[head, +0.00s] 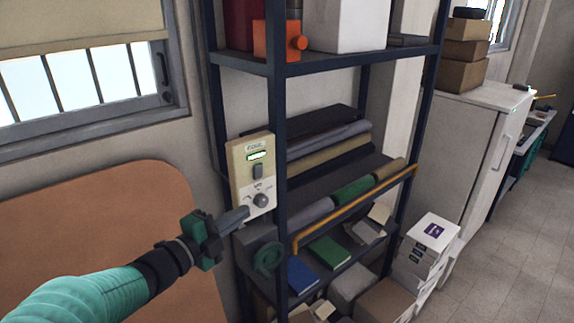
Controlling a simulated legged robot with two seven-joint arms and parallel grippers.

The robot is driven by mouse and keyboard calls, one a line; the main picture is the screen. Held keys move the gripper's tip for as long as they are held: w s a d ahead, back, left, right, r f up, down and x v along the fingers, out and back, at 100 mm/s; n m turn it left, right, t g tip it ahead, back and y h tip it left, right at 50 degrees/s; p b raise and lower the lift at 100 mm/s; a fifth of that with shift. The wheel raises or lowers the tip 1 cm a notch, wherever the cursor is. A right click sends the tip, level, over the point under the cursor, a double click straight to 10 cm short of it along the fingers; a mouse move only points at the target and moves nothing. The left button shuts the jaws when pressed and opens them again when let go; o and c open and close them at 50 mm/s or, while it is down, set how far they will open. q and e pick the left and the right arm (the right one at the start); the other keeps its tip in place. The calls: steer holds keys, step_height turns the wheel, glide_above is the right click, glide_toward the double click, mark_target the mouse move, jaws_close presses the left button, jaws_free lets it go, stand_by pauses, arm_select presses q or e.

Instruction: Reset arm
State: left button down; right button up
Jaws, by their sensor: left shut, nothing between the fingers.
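My left arm comes in from the lower left, and my left gripper (242,213) is shut and empty. Its fingertips are close to the lower part of a beige control panel (238,170). The panel has a small lit green display, a dark switch and a round grey knob (261,200). The fingertips appear just below and left of the knob; I cannot tell whether they touch the panel. My right gripper is not in view.
A dark metal shelf (281,130) stands beside the panel, holding rolled fabrics (352,189), books and boxes. A brown rounded board (110,235) is at the left below a window. White boxes (428,240) stand on the floor at right, where the tiled floor (500,265) is open.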

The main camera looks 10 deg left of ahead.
arm_select(q)
steer(key=s+a+f+n+g+y+b, duration=0.2)
steer(key=f+n+g+y+b, duration=0.15)
steer(key=f+n, duration=0.55)
steer(key=s+a+f+n+g+y+b, duration=0.15)
steer(key=f+n+y, duration=0.3)
steer(key=f, duration=0.85)
steer(key=s+d+f+n+g+b, duration=0.1)
steer(key=s+d+f+n+g, duration=0.2)
steer(key=s+f, duration=0.4)
steer(key=s+d+f+n+g+b, duration=0.2)
steer(key=s+f+n+g, duration=0.3)
steer(key=s, duration=0.5)
steer(key=shift+s+d+f+h, duration=0.2)
steer(key=shift+d+f+h, duration=0.2)
steer(key=shift+d+f, duration=0.45)
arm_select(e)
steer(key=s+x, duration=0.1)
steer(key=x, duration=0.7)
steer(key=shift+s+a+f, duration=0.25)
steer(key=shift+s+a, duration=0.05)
arm_select(q)
steer(key=shift+a+f, duration=0.2)
steer(key=shift+a, duration=0.3)
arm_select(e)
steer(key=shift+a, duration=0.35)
arm_select(q)
steer(key=shift+d, duration=0.25)
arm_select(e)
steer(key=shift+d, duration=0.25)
